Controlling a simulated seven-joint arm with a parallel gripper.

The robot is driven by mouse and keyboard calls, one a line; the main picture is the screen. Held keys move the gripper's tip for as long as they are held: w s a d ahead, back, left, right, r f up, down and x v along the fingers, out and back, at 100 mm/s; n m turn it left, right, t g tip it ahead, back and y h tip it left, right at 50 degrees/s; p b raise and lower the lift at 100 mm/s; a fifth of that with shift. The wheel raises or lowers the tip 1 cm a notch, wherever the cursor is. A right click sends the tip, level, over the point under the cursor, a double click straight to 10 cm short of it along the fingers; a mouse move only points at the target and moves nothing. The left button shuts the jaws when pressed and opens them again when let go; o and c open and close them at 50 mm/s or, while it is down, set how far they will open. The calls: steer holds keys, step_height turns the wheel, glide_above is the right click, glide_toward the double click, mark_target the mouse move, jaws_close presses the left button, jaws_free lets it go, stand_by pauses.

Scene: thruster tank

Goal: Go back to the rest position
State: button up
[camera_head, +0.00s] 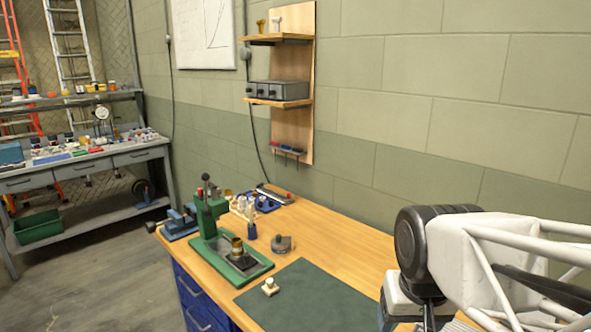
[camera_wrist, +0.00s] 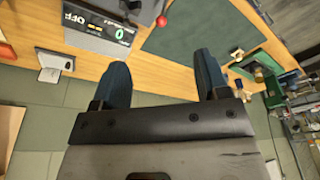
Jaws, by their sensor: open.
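My gripper (camera_wrist: 160,62) shows in the wrist view with its two dark blue fingers wide apart and nothing between them. It is above the wooden workbench (camera_wrist: 165,78), near its edge, with the floor visible below. In the head view my arm fills the lower right, and I cannot make out the fingers there. A dark green mat (camera_head: 318,301) lies on the workbench (camera_head: 345,240). A small cream block (camera_head: 270,287) sits on the mat's left part; it also shows in the wrist view (camera_wrist: 237,54). A green press (camera_head: 222,240) stands left of it with a brass cylinder.
A grey fixture (camera_head: 281,243) stands behind the mat. A wall board (camera_head: 293,130) holds shelves. In the wrist view a box (camera_wrist: 98,28) reading OFF and a red knob (camera_wrist: 161,20) are near my fingers. The bench behind the mat is mostly clear.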

steer(key=shift+s+d+f, duration=0.15)
steer(key=shift+s+f, duration=0.15)
steer(key=shift+s, duration=0.35)
steer(key=shift+s+d+f, duration=0.15)
steer(key=shift+s+f, duration=0.1)
steer(key=shift+s, duration=0.45)
steer(key=shift+s+d+f, duration=0.15)
steer(key=shift+s+f, duration=0.15)
steer(key=shift+s, duration=0.35)
